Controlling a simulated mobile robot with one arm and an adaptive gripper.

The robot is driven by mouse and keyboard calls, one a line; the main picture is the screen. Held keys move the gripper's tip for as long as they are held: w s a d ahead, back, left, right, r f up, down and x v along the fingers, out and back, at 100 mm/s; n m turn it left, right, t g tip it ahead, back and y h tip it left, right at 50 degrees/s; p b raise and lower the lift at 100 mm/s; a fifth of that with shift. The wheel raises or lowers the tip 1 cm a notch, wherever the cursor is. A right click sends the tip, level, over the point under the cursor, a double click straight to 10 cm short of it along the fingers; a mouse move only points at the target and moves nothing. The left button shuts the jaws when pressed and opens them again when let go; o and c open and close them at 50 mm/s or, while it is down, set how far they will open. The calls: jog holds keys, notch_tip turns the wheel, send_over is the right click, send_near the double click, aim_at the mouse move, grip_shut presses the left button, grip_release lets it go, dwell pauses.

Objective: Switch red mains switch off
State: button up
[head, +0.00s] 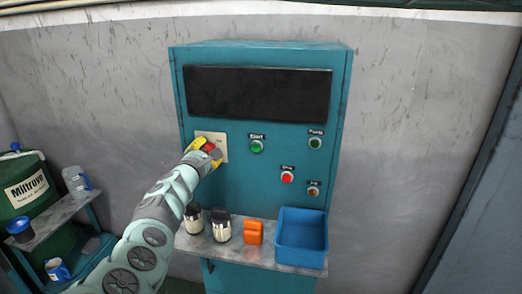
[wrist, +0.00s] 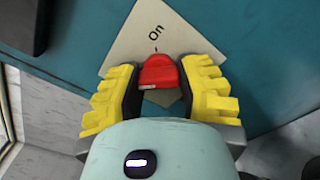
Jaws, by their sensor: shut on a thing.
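The red mains switch (wrist: 158,72) sits on a pale square plate (wrist: 150,35) on the teal cabinet front. The word "On" and a short mark show on the plate above the knob in the wrist view. My gripper (wrist: 160,82) has its yellow fingers on both sides of the red knob and is shut on it. In the head view my gripper (head: 206,151) is at the plate (head: 221,139), left of the green start button. The knob is mostly hidden there by the fingers. A small pale line shows on the knob's lower left edge in the wrist view.
The teal cabinet (head: 260,185) carries green buttons (head: 257,146), a red button (head: 287,177) and a dark panel (head: 258,93). Its shelf below holds two jars (head: 221,228), an orange item (head: 254,232) and a blue bin (head: 302,212). A green barrel (head: 25,190) stands at left.

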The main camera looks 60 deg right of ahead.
jog(key=o, duration=1.2)
